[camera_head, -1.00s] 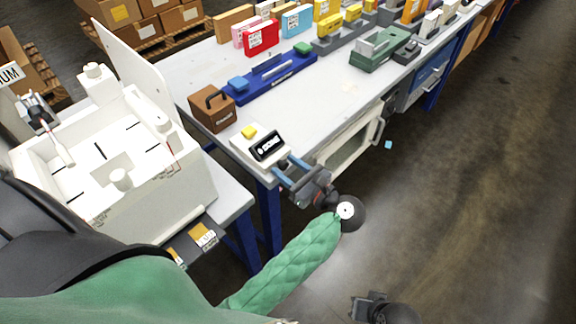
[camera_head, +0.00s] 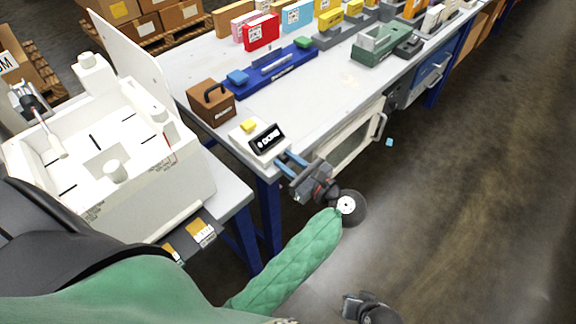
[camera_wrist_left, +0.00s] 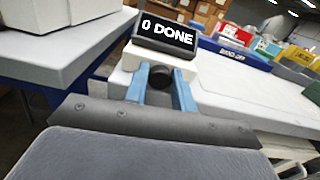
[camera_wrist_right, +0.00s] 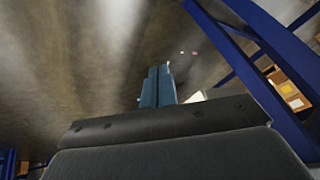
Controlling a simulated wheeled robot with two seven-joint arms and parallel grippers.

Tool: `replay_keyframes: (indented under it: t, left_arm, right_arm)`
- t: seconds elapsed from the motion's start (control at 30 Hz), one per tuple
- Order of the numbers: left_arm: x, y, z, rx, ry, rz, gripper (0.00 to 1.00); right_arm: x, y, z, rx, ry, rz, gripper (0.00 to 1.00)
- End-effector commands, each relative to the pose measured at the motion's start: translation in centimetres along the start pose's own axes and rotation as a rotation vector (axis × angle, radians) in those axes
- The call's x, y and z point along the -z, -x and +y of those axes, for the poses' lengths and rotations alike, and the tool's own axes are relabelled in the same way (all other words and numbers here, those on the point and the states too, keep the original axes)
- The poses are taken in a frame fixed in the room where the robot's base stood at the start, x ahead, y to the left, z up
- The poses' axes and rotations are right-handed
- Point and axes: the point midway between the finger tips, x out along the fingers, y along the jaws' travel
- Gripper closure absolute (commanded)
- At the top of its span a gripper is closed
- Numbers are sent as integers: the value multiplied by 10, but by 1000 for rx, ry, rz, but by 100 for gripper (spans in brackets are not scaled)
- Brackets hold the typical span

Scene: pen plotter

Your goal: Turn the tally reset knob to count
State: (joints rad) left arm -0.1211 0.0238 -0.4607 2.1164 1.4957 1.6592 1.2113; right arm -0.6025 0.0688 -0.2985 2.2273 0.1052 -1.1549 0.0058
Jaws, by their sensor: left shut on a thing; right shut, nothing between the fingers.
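The tally is a white box with a tilted black display (camera_head: 267,138) and a yellow button (camera_head: 249,125) on top, at the near corner of the long table. In the left wrist view the display (camera_wrist_left: 166,35) reads "0 DONE". Below it a dark round knob (camera_wrist_left: 160,77) sits on the box's front. My left gripper (camera_wrist_left: 160,88) has its blue fingers either side of the knob and is shut on it. It also shows in the head view (camera_head: 287,161), where the knob is hidden. My right gripper (camera_wrist_right: 158,86) is shut and empty, low over the floor, away from the tally.
A brown box with a handle (camera_head: 211,103) and a blue tray (camera_head: 268,76) stand behind the tally. A white open machine (camera_head: 110,150) is on the left. A drawer front (camera_head: 350,145) is under the table edge.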

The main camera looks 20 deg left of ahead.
Motion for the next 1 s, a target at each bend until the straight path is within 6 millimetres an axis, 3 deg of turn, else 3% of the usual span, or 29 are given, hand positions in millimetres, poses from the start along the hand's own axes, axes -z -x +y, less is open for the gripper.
replay_keyframes:
  t: [0.1, 0.6, 0.8, 1.0]
  left_arm:
    - [4, 1, 0, 0, 30, 1, 97]
    - [3, 1, 0, 1, 147, 0, 97]
    - [1, 0, 1, 0, 175, -1, 97]
    - [-1, 0, 1, 0, 180, -1, 97]
  right_arm:
    - [-16, -38, 5, 2, -3, 31, 100]
    - [-84, -165, 30, -15, -14, 171, 100]
    - [-104, -191, 37, -22, -15, 207, 100]
    - [-106, -194, 38, -23, -15, 215, 100]
